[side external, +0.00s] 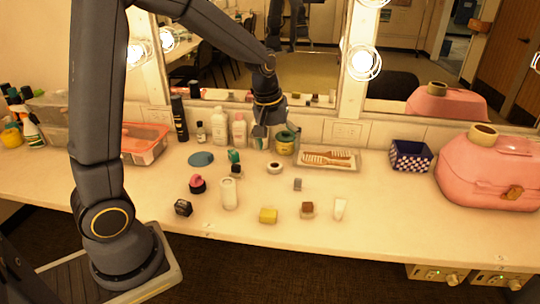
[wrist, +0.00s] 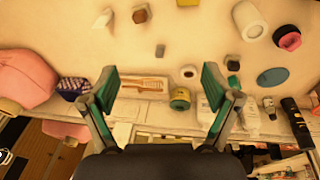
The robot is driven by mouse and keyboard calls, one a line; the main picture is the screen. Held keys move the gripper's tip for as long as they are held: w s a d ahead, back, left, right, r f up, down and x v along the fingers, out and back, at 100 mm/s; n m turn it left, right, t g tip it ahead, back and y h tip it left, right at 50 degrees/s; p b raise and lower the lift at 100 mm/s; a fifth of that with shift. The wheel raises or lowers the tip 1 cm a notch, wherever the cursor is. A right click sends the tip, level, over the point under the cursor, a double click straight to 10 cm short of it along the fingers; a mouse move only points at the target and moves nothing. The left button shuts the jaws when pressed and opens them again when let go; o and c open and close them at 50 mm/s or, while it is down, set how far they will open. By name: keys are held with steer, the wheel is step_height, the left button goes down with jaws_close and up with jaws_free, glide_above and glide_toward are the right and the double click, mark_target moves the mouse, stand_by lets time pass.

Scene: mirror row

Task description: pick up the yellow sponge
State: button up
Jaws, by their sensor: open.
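The yellow sponge (side external: 268,215) is a small block lying on the front part of the white counter, between a white cylinder and a brown-topped cube (side external: 307,209). In the wrist view only a sliver of the sponge (wrist: 187,2) shows at the top edge. My gripper (side external: 272,128) is above the back of the counter, near the mirror and well behind the sponge. In the wrist view my gripper (wrist: 160,80) has its two fingers wide apart with nothing held between them.
Near the sponge stand a white cylinder (side external: 229,194), a small grey block (side external: 298,184) and a white tube (side external: 339,209). Bottles (side external: 239,131), a yellow-green jar (side external: 285,143) and a brush tray (side external: 330,168) line the back. A pink case (side external: 484,175) stands right. The counter's front edge is close to the sponge.

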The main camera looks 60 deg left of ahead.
step_height(320, 180, down, 11)
steer(key=a+g, duration=0.3)
glide_above(268, 212)
steer(key=shift+n, duration=0.4)
steer(key=f, duration=1)
steer(key=shift+d+f, duration=0.3)
steer(key=f, duration=0.5)
steer(key=shift+a+f, duration=0.25)
steer(key=shift+f, duration=0.1)
steer(key=c, duration=0.9)
steer(key=shift+r, duration=0.15)
steer(key=shift+c, duration=0.2)
